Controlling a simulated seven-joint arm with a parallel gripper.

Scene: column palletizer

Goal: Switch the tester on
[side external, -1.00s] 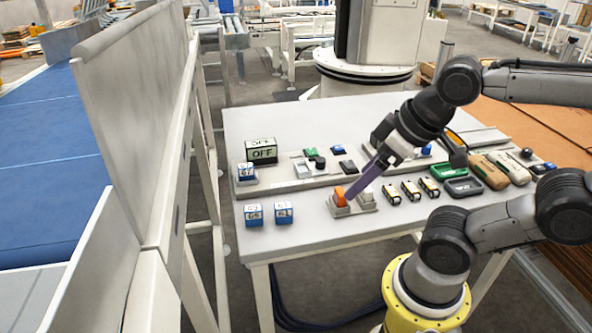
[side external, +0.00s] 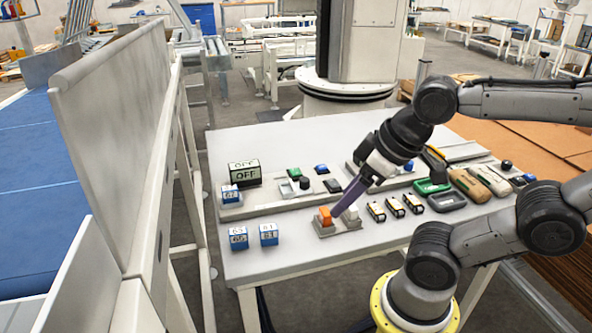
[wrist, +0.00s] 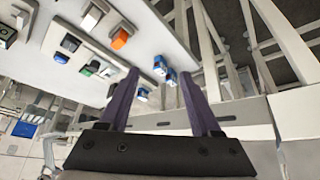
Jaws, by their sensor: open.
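A dark box reading OFF (side external: 245,173) stands at the back left of the table in the side view. Nearer the front, a grey base (side external: 335,228) carries an orange block (side external: 324,215) and a white block (side external: 351,213). They look like switch parts. My gripper (side external: 336,213) is open and empty, its purple fingers slanting down across these blocks in the side view. In the wrist view the orange block (wrist: 120,38) lies beyond the left fingertip of my gripper (wrist: 158,72), outside the gap. I cannot tell whether a finger touches it.
Numbered blue and white cubes (side external: 268,235) stand left of the base. A tall barrier (side external: 120,130) rises left of the table.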

